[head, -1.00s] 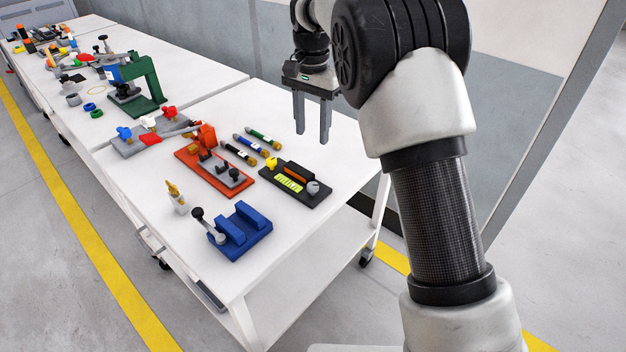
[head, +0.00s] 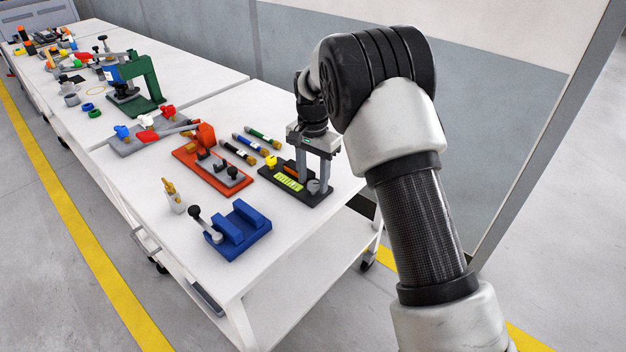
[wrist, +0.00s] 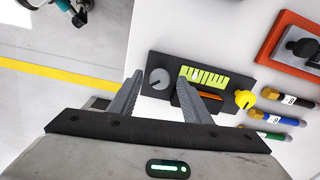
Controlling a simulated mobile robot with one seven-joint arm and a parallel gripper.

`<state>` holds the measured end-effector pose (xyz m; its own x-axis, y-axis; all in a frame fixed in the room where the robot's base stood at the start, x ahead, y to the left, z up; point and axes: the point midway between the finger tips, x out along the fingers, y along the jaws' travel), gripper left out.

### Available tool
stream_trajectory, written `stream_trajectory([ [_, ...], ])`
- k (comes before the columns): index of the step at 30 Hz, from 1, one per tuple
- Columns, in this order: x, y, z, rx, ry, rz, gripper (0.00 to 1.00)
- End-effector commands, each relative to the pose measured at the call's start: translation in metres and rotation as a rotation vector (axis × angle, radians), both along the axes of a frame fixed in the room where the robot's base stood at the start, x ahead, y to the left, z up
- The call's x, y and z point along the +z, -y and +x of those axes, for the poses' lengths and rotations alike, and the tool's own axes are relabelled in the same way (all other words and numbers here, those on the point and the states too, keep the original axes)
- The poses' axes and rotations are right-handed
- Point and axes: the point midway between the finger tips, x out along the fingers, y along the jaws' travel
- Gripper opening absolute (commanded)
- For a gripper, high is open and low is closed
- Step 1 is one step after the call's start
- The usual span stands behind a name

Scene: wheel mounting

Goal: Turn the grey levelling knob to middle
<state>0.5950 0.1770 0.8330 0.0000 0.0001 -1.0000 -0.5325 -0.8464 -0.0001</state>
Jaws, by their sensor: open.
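The round grey levelling knob (head: 313,187) sits at the near right end of a black plate (head: 302,198) that carries a yellow-green scale and an orange part. In the wrist view the knob (wrist: 159,78) lies between my two fingertips, with a mark on its top too small to read surely. My gripper (head: 314,184) points down over that end of the plate, open, one finger on each side of the knob. I cannot tell whether the fingers touch it. The scale (wrist: 204,77) and the orange part (wrist: 210,97) lie beside the right finger.
A yellow knob (wrist: 244,99) is at the plate's other end. Several dark, colour-banded cylinders (head: 250,145) lie behind, and a red-orange fixture (head: 196,168) stands left. A blue block (head: 240,228) is nearer. The table edge is close on the right.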

Motion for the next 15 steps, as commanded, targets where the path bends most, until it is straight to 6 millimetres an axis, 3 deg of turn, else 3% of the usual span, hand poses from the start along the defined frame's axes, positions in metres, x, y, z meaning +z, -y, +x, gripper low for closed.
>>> stream_trajectory([
  [8,-0.0020,0.0001,-0.0001,0.000,0.000,0.000,0.44],
  [15,-0.0018,0.0001,-0.0001,0.000,0.000,0.000,0.07],
])
